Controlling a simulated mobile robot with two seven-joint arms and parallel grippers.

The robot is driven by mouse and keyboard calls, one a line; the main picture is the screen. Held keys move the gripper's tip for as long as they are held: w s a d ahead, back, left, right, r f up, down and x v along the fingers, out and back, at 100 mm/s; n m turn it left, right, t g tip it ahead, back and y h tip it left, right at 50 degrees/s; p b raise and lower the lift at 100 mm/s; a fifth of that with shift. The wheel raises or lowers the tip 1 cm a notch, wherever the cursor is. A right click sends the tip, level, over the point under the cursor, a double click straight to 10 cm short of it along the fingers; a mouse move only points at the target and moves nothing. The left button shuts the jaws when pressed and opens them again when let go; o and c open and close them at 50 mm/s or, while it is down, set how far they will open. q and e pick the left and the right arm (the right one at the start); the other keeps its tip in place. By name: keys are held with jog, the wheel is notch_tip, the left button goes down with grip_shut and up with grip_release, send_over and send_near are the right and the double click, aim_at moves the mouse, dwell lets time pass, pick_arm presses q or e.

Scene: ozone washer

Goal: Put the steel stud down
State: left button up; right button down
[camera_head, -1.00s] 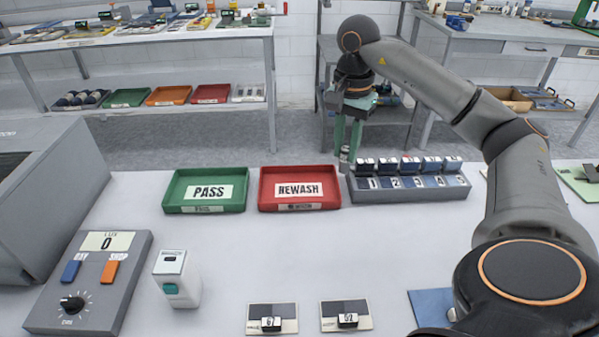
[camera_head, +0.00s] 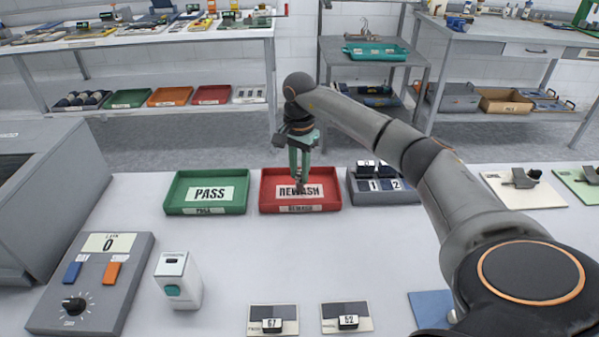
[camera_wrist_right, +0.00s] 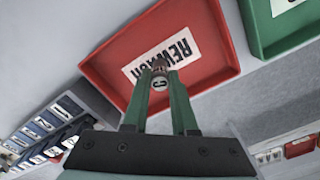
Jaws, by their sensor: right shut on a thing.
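My right gripper (camera_head: 300,178) is over the red REWASH tray (camera_head: 265,199), pointing down. In the right wrist view its green fingers are shut on the steel stud (camera_wrist_right: 160,82), a small grey piece with a letter on its end that looks like a C. The stud covers part of the tray's white label. I cannot tell how far it is above the tray floor. The red tray also shows in the right wrist view (camera_wrist_right: 110,62) and looks empty otherwise. My left gripper is not in view.
The green PASS tray (camera_head: 207,207) stands just left of the red tray. The numbered grey rack (camera_head: 385,197) stands close on its right, partly behind my arm. A white device (camera_head: 178,280) and a control box (camera_head: 92,285) are at the front left. The table between is clear.

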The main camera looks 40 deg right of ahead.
aim_at(299, 172)
jog(key=shift+f, duration=0.25)
jog(key=shift+f, duration=0.1)
jog(key=c, duration=0.7)
grip_release()
notch_tip(299, 172, up, 12)
jog(key=p, duration=0.1)
jog(key=shift+r, duration=0.2)
